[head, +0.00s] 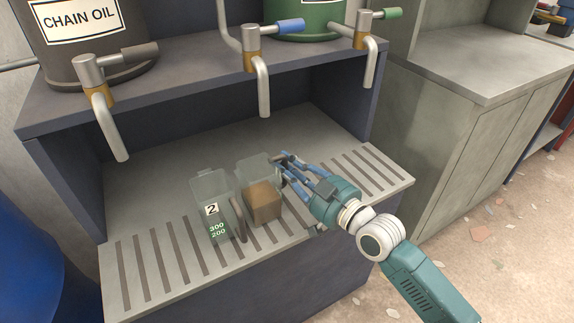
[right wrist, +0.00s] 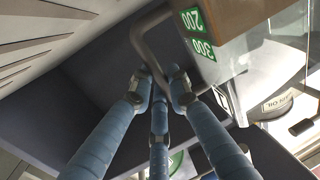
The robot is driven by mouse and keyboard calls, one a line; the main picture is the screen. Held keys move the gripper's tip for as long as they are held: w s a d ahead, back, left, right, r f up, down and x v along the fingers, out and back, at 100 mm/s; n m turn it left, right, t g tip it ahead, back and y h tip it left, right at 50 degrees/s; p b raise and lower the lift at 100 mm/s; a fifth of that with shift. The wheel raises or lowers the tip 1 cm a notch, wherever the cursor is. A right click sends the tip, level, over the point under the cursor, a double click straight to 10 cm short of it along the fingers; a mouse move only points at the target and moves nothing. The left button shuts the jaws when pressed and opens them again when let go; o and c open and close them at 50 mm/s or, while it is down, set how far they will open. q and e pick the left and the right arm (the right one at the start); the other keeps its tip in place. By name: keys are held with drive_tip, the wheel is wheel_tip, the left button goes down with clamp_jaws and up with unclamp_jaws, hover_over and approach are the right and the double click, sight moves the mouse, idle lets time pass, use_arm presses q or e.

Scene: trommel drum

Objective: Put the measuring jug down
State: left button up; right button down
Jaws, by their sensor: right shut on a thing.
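A clear measuring jug (head: 263,203) with brown liquid is at the slatted shelf in the head view. My right gripper (head: 285,168) comes from the right and is shut on its handle. In the right wrist view the fingers (right wrist: 160,80) close on the grey handle (right wrist: 143,48), beside the jug wall (right wrist: 222,35) with green 200 and 300 marks. The jug looks upright; I cannot tell if its base touches the slats. A second clear jug (head: 213,190), marked 2, stands just left of it and looks empty. My left gripper is not in view.
The slatted shelf (head: 137,290) has bare room on both sides of the jugs. Three taps hang above: left (head: 109,125), middle (head: 263,85) and right (head: 370,60). A chain oil drum (head: 98,60) stands above. A grey cabinet (head: 480,65) is at right.

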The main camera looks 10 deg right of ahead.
drive_tip(key=c, duration=1.7)
unclamp_jaws()
drive_tip(key=shift+f, duration=0.1)
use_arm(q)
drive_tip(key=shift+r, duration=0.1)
use_arm(e)
drive_tip(key=shift+o, duration=0.2)
